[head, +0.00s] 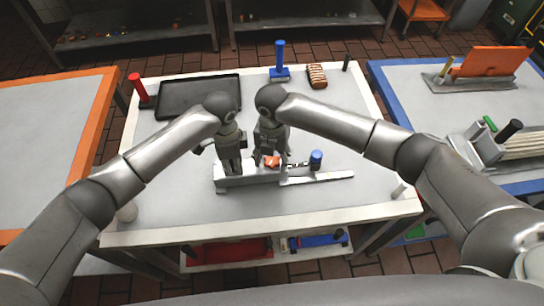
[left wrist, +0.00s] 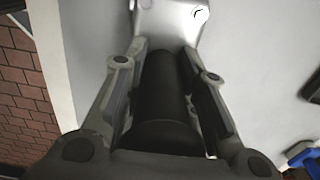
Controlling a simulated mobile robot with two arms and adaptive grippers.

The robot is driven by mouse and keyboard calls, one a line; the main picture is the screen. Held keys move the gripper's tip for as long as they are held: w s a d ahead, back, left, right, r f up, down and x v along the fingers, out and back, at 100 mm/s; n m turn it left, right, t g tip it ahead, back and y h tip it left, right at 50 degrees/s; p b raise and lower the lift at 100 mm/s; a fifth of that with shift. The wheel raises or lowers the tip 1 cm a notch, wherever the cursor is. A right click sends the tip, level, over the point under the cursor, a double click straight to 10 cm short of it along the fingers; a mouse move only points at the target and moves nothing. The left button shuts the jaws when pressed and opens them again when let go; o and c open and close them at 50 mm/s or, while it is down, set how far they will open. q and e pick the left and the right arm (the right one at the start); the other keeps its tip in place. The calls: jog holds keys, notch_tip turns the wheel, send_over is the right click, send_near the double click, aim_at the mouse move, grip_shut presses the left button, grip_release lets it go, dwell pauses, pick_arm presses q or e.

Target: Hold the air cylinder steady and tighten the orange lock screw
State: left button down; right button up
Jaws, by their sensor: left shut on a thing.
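A light metal fixture (head: 248,181) with a long flat bar (head: 325,179) lies near the middle of the white-topped table. My left gripper (head: 231,168) is over the fixture's left part. In the left wrist view, a dark, round cylinder, likely the air cylinder (left wrist: 165,90), sits between its fingers, which are shut on it. The orange lock screw (head: 271,162) shows as a small orange part just right of the left gripper. My right gripper (head: 268,154) points down at the orange part, very close to it. Its fingers are too small and overlapped to tell their opening.
A blue-capped part (head: 316,157) stands at the bar, right of the grippers. A black tray (head: 198,96), a red-handled tool (head: 138,88), a blue-handled press (head: 280,62) and a striped loaf-like item (head: 317,76) are at the back. The table's front and right areas are mostly clear.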

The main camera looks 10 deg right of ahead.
jog(key=c, duration=0.7)
